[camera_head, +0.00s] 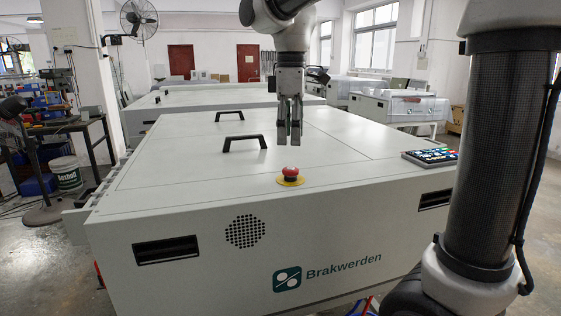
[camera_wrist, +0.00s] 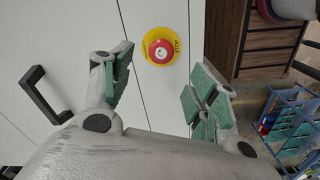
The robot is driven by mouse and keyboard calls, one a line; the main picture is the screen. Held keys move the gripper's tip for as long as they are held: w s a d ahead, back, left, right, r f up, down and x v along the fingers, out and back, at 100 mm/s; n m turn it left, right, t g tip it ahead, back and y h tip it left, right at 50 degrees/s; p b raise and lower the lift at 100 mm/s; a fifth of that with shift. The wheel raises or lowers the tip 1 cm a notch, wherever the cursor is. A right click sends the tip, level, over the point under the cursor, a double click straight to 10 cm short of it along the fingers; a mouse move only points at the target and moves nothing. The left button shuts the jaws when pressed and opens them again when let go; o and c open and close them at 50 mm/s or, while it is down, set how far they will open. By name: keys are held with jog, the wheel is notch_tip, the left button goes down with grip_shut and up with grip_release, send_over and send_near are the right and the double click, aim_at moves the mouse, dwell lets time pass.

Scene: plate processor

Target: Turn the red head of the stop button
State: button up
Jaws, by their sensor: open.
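The stop button has a red head (camera_head: 291,171) on a yellow ring (camera_head: 290,181). It stands on the white machine top near its front edge. In the wrist view the red head (camera_wrist: 161,51) shows from above, with the word STOP on its yellow ring (camera_wrist: 176,44). My gripper (camera_head: 289,138) points down above the button in the head view, apart from it. In the wrist view my gripper (camera_wrist: 165,85) is open and empty, its green-padded fingers wide apart. The button shows beyond the gap between the fingertips, nothing touching it.
The white machine (camera_head: 180,190) has black handles (camera_head: 244,143) on its top and a keypad panel (camera_head: 431,157) at the right. The top around the button is clear. A black handle (camera_wrist: 46,92) also shows in the wrist view.

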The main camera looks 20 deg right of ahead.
aim_at(291, 168)
jog(key=shift+s+f, duration=0.1)
jog(key=shift+f, duration=0.05)
notch_tip(291, 168, down, 8)
jog(key=shift+r, duration=0.2)
jog(key=c, duration=1.1)
jog(key=shift+o, duration=0.2)
